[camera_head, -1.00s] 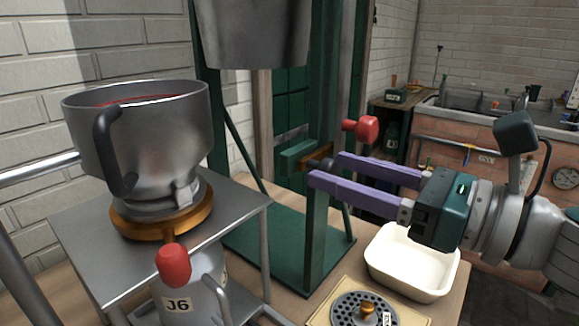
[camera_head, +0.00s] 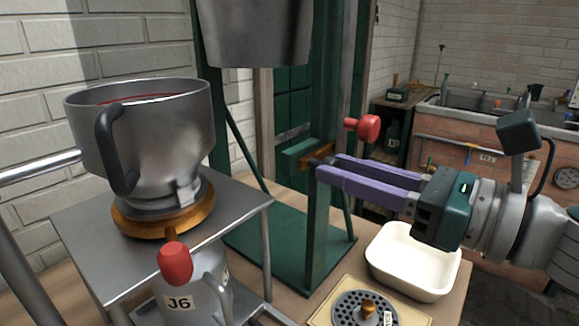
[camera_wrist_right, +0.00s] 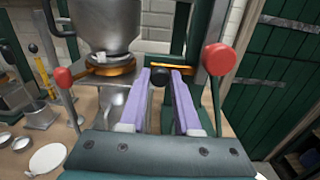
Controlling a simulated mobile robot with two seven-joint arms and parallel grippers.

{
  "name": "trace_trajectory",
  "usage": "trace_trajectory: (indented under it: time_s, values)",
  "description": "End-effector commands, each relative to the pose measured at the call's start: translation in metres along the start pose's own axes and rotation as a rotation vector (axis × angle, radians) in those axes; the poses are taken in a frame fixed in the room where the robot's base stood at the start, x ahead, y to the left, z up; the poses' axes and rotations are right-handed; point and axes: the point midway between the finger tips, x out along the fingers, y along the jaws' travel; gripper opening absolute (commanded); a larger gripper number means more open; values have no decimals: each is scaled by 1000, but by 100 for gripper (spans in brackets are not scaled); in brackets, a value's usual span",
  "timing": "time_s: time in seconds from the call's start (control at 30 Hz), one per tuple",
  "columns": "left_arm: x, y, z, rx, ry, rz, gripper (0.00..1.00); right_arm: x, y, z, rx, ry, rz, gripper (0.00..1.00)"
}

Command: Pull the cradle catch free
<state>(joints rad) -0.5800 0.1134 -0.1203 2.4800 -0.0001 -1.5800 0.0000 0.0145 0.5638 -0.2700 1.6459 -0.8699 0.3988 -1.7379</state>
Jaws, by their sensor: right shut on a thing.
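The cradle catch shows as a dark round knob (camera_wrist_right: 159,78) between my right fingertips in the right wrist view. It sits at the green upright post (camera_head: 317,235) of the stand, beside a brass-coloured bar. In the head view the knob is mostly hidden by the fingers. My right gripper (camera_head: 327,165), with two long purple fingers, reaches in from the right and is shut on the knob. It also shows in the right wrist view (camera_wrist_right: 161,73). My left gripper is not in view.
A red-knobbed lever (camera_head: 368,128) stands just behind my right fingers. A steel pot (camera_head: 150,140) rests on a brass ring at left, with a red-knobbed handle (camera_head: 175,262) in front. A cream tub (camera_head: 405,285) and a drain plate (camera_head: 365,308) lie below my right gripper.

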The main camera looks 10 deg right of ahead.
Motion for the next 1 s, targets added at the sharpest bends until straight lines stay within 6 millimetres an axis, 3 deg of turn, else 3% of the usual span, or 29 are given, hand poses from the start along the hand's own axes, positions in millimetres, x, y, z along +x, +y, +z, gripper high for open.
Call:
trace_trajectory:
  time_s: [0.67,1.0]
  values:
    - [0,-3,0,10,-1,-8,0,0,0,0,0,0,0,0]
    - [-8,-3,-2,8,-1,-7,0,0,39,1,2,0,2,0]
